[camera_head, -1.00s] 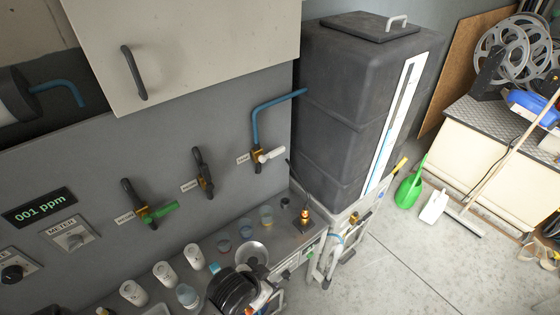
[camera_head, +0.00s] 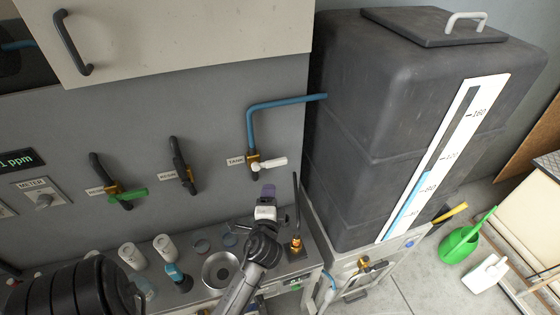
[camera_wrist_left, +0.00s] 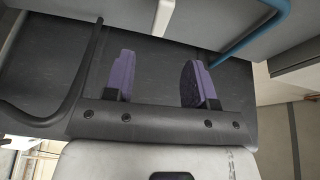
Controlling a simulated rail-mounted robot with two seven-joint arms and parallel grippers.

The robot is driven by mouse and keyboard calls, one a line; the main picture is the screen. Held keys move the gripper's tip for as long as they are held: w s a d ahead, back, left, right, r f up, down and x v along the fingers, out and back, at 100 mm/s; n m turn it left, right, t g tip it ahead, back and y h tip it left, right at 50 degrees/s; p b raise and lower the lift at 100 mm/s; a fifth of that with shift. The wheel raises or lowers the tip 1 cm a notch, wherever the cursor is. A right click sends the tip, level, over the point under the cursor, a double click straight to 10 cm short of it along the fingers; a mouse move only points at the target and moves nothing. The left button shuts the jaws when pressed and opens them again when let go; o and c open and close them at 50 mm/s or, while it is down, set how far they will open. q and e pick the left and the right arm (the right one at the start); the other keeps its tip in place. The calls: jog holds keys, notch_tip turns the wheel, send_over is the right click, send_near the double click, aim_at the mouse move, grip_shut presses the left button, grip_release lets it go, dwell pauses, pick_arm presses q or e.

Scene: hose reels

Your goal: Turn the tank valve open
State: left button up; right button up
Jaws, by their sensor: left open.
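The tank valve (camera_head: 268,163) is on the grey wall panel beside a label reading TANK. It has a brass body, and its white handle points right, roughly level. A blue pipe (camera_head: 285,103) runs from above it to the dark tank (camera_head: 385,130). My left gripper (camera_head: 268,191) is just below the white handle, apart from it in the picture. In the left wrist view its purple-padded fingers (camera_wrist_left: 158,80) are spread with nothing between them. The blue pipe (camera_wrist_left: 245,42) crosses the upper right there. A white piece at the top edge is cut off. My right gripper is not in view.
A green-handled valve (camera_head: 128,195) and a dark-handled valve (camera_head: 184,172) are to the left. Below are cups, a metal bowl (camera_head: 220,270) and a brass fitting (camera_head: 296,243) on the bench. A cabinet (camera_head: 190,35) overhangs above.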

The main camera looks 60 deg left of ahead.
aim_at(276, 165)
pick_arm(q)
jog(key=shift+m, duration=0.5)
jog(key=x, duration=0.8)
jog(key=p+x, duration=0.1)
jog(key=x, duration=0.3)
jog(key=shift+w+d+r, duration=0.15)
jog(key=shift+w+r, duration=0.15)
jog(key=shift+w, duration=0.05)
jog(key=shift+x, duration=0.85)
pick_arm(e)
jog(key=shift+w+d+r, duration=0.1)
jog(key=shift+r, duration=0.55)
pick_arm(q)
grip_shut()
